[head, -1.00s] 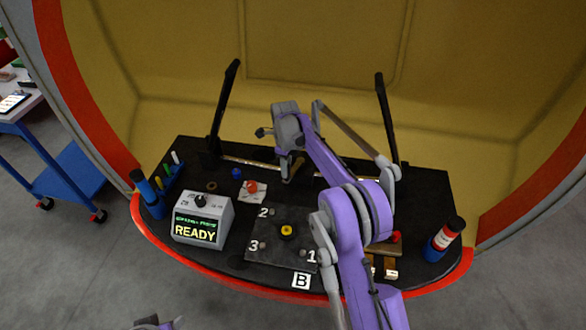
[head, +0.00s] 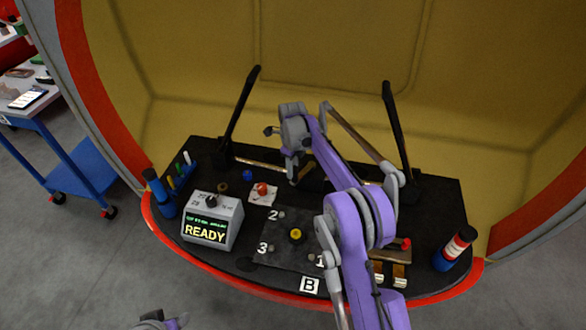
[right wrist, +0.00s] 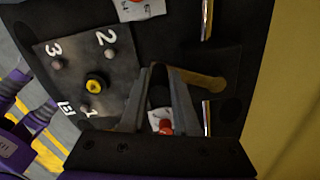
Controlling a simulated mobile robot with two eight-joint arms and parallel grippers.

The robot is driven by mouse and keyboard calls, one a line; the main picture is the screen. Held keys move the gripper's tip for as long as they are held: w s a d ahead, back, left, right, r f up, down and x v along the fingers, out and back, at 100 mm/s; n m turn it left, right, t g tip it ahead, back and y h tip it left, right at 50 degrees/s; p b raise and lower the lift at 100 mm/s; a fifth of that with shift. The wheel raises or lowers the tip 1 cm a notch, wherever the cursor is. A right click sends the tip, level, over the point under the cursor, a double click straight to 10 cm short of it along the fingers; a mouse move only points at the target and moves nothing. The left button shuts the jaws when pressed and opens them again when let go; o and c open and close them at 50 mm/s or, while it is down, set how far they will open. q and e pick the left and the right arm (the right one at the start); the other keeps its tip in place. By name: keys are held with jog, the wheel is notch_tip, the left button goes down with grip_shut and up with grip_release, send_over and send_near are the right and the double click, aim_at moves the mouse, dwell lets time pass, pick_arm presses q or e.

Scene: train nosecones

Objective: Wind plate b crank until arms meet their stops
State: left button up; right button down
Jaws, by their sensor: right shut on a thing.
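Plate B (head: 262,252) lies on the black console, with pegs numbered 1, 2 and 3, a yellow-centred knob (head: 296,236) and a "B" label (head: 309,285). It also shows in the right wrist view (right wrist: 75,65). Two black arms stand behind, the left one (head: 242,112) and the right one (head: 394,122), both leaning inward. My right gripper (head: 293,178) is low at the back centre, behind the plate. In the right wrist view its fingers (right wrist: 160,75) are shut on a dark part, likely the crank, mostly hidden. My left gripper (head: 160,321) barely enters at the bottom edge.
A grey box reading "READY" (head: 211,220) stands left of the plate. A red knob on a white card (head: 263,191) sits behind it. Blue-based cylinders stand at the left (head: 159,192) and right (head: 454,249) ends. A blue cart (head: 75,170) is outside, at left.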

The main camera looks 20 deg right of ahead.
jog(key=shift+w+a, duration=0.1)
jog(key=shift+w, duration=0.1)
jog(key=c, duration=0.9)
grip_release()
jog(key=shift+o, duration=1.3)
jog(key=shift+w+f, duration=0.15)
jog(key=shift+w, duration=0.05)
jog(key=shift+s, duration=0.15)
notch_tip(320, 180, up, 11)
jog(key=shift+p, duration=0.4)
